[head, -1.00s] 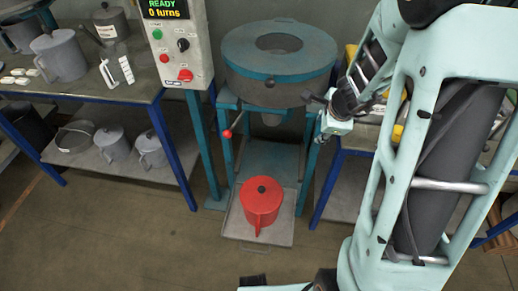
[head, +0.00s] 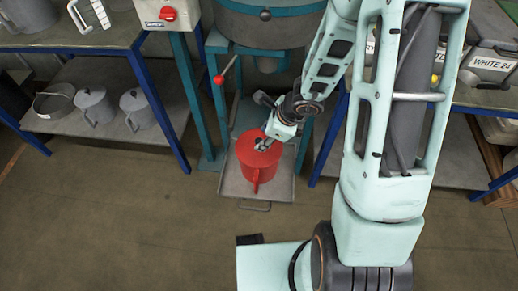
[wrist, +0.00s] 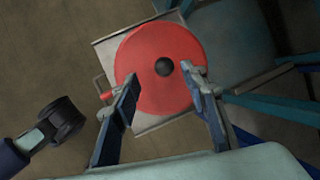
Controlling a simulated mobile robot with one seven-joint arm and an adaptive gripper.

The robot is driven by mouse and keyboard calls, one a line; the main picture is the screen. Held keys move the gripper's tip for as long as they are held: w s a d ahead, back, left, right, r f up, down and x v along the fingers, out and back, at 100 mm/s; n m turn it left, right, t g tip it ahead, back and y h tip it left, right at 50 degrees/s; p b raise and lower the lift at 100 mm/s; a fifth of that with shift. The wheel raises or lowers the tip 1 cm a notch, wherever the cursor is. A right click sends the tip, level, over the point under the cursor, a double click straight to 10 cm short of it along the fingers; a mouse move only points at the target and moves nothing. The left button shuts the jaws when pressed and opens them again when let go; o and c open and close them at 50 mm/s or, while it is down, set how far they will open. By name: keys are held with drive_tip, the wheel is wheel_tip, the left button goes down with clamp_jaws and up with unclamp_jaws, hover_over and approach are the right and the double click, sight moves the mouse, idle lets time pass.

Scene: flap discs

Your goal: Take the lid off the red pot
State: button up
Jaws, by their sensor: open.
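The red pot (head: 257,168) stands upright on a grey metal tray at the foot of the teal machine. Its red lid (wrist: 145,80) is on it, with a dark round knob (wrist: 164,67) in the middle. In the head view my gripper (head: 264,143) is over the lid and hides the knob. In the wrist view my gripper (wrist: 164,80) is open, its two fingers spread over the lid with the knob between and slightly beyond the tips. I cannot tell whether the fingers touch the lid.
The grey tray (head: 230,187) belongs to the teal machine (head: 270,25). A red-tipped lever (head: 218,80) stands left of the pot. Grey pots (head: 95,103) sit on the left bench's lower shelf. The right bench holds a case marked WHITE 24 (head: 490,65). The floor in front is clear.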

sight(261, 140)
drive_tip(key=x, duration=0.1)
drive_tip(key=b+x, duration=0.1)
drive_tip(key=x, duration=0.1)
drive_tip(key=b+x, duration=0.1)
drive_tip(key=x, duration=0.1)
drive_tip(key=shift+w+d+f, duration=0.1)
drive_tip(key=shift+w+d, duration=0.1)
drive_tip(key=shift+w, duration=0.1)
clamp_jaws()
